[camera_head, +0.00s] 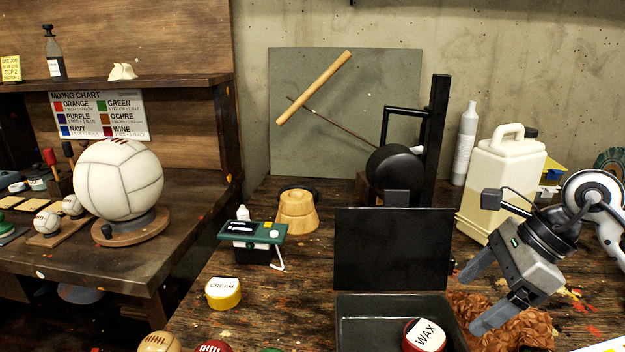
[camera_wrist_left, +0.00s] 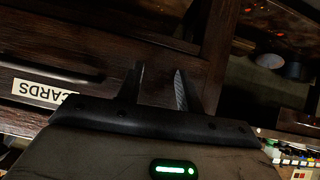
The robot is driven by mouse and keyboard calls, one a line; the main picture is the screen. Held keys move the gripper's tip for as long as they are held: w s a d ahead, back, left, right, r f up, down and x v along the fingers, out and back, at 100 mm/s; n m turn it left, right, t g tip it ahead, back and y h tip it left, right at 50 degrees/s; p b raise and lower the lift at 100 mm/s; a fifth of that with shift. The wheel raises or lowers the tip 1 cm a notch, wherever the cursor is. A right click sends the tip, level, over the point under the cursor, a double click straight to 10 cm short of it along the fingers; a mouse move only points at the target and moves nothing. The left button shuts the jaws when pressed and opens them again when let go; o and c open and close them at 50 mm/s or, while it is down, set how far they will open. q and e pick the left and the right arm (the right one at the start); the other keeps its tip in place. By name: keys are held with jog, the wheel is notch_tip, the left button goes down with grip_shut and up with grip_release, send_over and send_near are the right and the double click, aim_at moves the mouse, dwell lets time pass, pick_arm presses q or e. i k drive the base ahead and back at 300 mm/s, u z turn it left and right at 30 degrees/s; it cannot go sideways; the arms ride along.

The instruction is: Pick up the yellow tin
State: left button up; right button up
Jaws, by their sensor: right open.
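The yellow tin (camera_head: 226,299) is a short round tin with a white lid marked "CREAM". In the head view it stands upright on the workbench, left of the open black box. My right gripper (camera_head: 468,304) is open and empty, well to the right of the tin, above the bench by the box's right side. My left gripper is out of the head view. In the left wrist view, my left gripper (camera_wrist_left: 159,70) has its two fingers apart with nothing between them, in front of dark wooden furniture with a "CARDS" label.
The black box (camera_head: 394,250) has its lid raised; a red tin marked "WAX" (camera_head: 425,336) is in it. A green device (camera_head: 252,232) and a wooden form (camera_head: 297,211) stand behind the yellow tin. Balls (camera_head: 160,343) lie in front. Brown crumpled leather (camera_head: 515,322) lies under my right gripper.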

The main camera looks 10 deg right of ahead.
aim_at(223, 292)
jog(key=k, duration=1)
